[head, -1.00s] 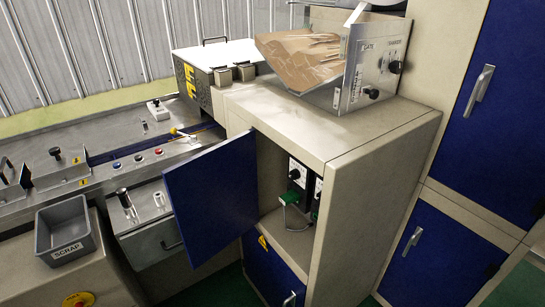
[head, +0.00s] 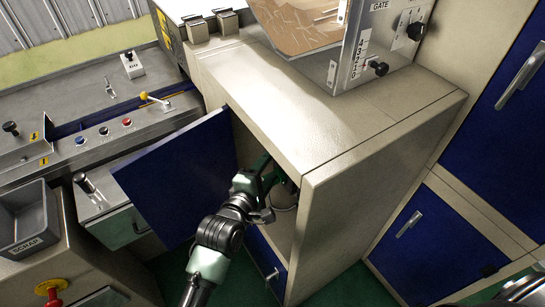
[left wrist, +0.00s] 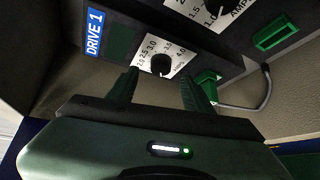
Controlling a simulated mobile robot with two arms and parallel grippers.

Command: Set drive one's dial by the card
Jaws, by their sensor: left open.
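In the left wrist view, drive one's dial is a black knob (left wrist: 161,65) on a white scale plate (left wrist: 172,52), beside a blue "DRIVE 1" label (left wrist: 95,32). Scale numbers run from about 2.0 to 4.0; I cannot tell the knob's setting. My left gripper (left wrist: 160,88) is open, its two dark green fingers apart and either side of the knob in the picture; contact cannot be told. In the head view my left gripper (head: 264,178) reaches into the open cabinet, and the dials are hidden. I cannot make out a card.
The blue cabinet door (head: 180,175) stands open left of my left arm. The cabinet's side wall (head: 345,215) is close on the right. In the left wrist view, a green plug (left wrist: 207,84) with a grey cable and a second dial (left wrist: 213,8) are near the fingers.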

